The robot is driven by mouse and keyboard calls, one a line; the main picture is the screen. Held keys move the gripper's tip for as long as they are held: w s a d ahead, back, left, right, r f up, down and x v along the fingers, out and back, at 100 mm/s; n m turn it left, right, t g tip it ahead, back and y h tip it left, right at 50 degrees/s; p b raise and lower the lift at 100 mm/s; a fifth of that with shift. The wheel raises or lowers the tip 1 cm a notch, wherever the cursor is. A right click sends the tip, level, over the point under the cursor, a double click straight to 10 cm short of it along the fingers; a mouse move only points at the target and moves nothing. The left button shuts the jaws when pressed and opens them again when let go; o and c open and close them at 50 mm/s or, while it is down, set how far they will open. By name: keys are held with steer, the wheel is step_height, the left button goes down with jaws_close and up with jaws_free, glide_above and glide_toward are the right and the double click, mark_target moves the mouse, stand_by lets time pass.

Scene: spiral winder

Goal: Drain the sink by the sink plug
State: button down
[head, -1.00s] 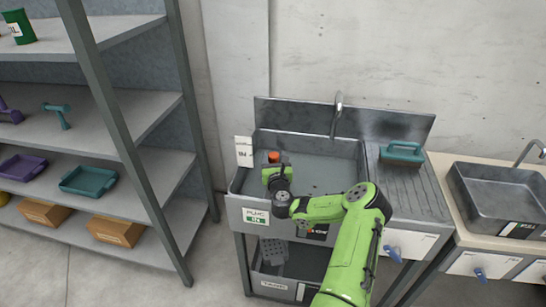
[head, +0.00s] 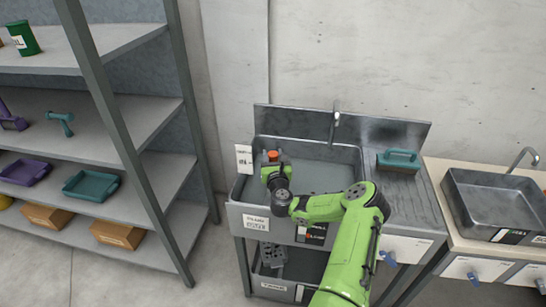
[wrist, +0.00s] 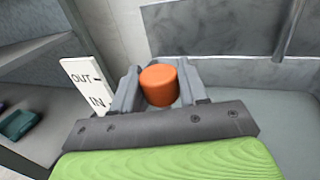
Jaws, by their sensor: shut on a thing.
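The orange sink plug (head: 272,155) is between the fingers of my gripper (head: 271,163), over the left part of the grey sink (head: 322,150). In the wrist view the orange plug (wrist: 160,86) sits upright between the two grey fingers of my gripper (wrist: 158,88), which is shut on it. A white gauge plate (wrist: 86,88) marked OUT above IN stands left of the plug. The head view also shows this plate (head: 243,158) at the sink's left edge. A white plug label (head: 256,223) is on the sink front; its lower word is blurred. The drain hole is hidden.
A faucet (head: 336,122) rises at the sink's back. A teal-handled brush (head: 399,160) lies on the drainboard to the right. A second sink (head: 495,200) stands farther right. A shelf unit (head: 100,140) fills the left side.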

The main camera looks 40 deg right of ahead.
steer(key=shift+f, duration=0.1)
steer(key=c, duration=0.7)
jaws_free()
steer(key=shift+s+a, duration=0.1)
steer(key=b+v, duration=0.7)
steer(key=b, duration=0.1)
steer(key=b+v, duration=0.7)
steer(key=b, duration=0.2)
steer(key=shift+s+a+f, duration=0.15)
steer(key=shift+s+f, duration=0.1)
steer(key=shift+s+a+r, duration=0.2)
steer(key=shift+s+a, duration=0.15)
